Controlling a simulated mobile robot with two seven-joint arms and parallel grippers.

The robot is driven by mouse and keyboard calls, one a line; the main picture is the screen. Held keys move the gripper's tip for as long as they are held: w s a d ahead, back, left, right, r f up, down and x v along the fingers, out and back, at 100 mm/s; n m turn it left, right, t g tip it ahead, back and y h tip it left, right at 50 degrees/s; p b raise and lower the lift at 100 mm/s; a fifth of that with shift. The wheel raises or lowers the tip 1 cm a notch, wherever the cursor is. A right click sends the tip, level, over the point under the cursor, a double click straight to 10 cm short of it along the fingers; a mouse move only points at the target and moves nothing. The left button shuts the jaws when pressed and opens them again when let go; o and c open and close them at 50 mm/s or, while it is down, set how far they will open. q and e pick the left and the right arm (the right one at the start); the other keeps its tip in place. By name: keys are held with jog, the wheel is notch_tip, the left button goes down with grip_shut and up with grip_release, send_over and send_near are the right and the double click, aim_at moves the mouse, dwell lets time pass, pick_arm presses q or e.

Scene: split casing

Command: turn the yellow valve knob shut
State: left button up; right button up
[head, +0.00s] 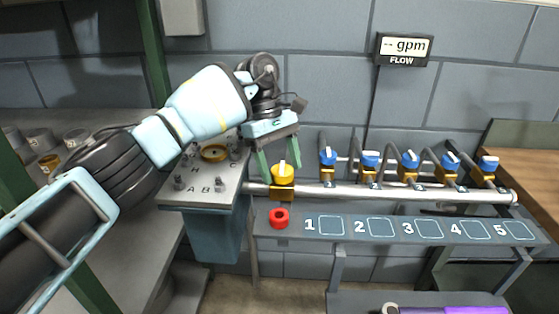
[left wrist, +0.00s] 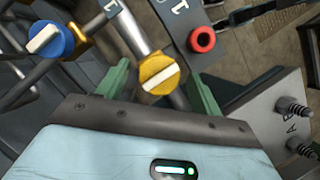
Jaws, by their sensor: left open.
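The yellow valve knob (head: 283,174) with a white pointer bar sits on a brass body at the left end of the grey pipe. In the left wrist view the knob (left wrist: 158,75) lies between the two green fingers, with space on both sides. My left gripper (head: 281,163) is open above the knob, its fingers on either side of it. In the left wrist view the gripper (left wrist: 160,88) shows no contact with the knob. The white bar stands upright in the head view and slants in the wrist view. My right gripper is not in view.
Several blue knobs (head: 328,157) line the pipe (head: 400,192) to the right. A red ring-shaped part (head: 279,217) is on the numbered shelf (head: 299,237) below the yellow knob. A grey box with lettered posts (head: 201,195) stands close on the left. A flow display (head: 403,49) hangs on the wall.

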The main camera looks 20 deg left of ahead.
pick_arm(q)
jog(key=v, duration=0.7)
jog(key=shift+a+r, duration=0.15)
jog(key=shift+r, duration=0.2)
